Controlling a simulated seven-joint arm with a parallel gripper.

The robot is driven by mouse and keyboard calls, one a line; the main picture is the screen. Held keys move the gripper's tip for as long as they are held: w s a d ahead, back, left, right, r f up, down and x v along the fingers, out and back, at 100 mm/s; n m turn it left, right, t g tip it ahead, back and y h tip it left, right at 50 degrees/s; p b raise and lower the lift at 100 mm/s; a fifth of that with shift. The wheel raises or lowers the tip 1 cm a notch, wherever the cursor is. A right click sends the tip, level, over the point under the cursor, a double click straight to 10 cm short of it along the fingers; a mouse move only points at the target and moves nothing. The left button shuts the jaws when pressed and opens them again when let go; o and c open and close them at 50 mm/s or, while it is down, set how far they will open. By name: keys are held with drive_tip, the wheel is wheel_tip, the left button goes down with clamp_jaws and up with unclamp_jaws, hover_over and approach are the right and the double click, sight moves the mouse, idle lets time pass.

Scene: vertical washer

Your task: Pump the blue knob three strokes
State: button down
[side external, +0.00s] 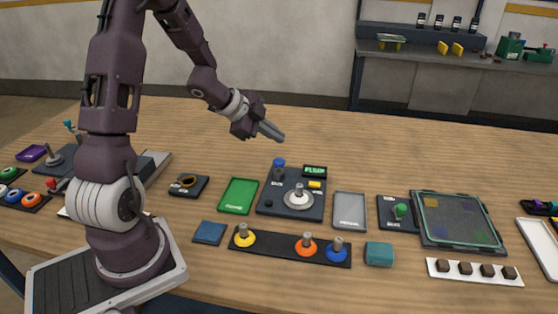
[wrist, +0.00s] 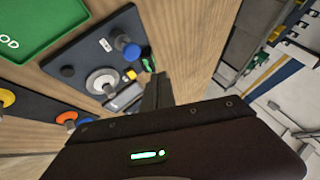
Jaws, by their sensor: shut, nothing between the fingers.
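The blue knob (side external: 280,163) stands at the back left of a dark panel (side external: 264,207), beside a green label that appears to read "PUMP". In the wrist view the knob (wrist: 131,51) shows as a blue round cap at the panel's right end. My gripper (side external: 281,137) is shut and empty, in the air above and behind the panel. It is apart from the knob. In the wrist view its dark fingers (wrist: 157,90) point past the panel. The panel also carries a silver round dial with a post (side external: 298,197) and a small yellow block (side external: 315,184).
A green tray (side external: 238,196) lies left of the panel and a grey tray (side external: 350,211) right of it. In front is a black strip (side external: 272,247) with yellow, orange and blue ringed posts. A green-knobbed box (side external: 400,211) stands further right. The table behind the panel is clear.

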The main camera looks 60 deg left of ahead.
sight(280, 160)
drive_tip(key=shift+f, duration=2.1)
idle(0.3)
drive_tip(key=shift+f, duration=0.4)
drive_tip(key=shift+f, duration=1.2)
idle(0.9)
drive_tip(key=shift+r, duration=1.65)
drive_tip(key=shift+r, duration=2.5)
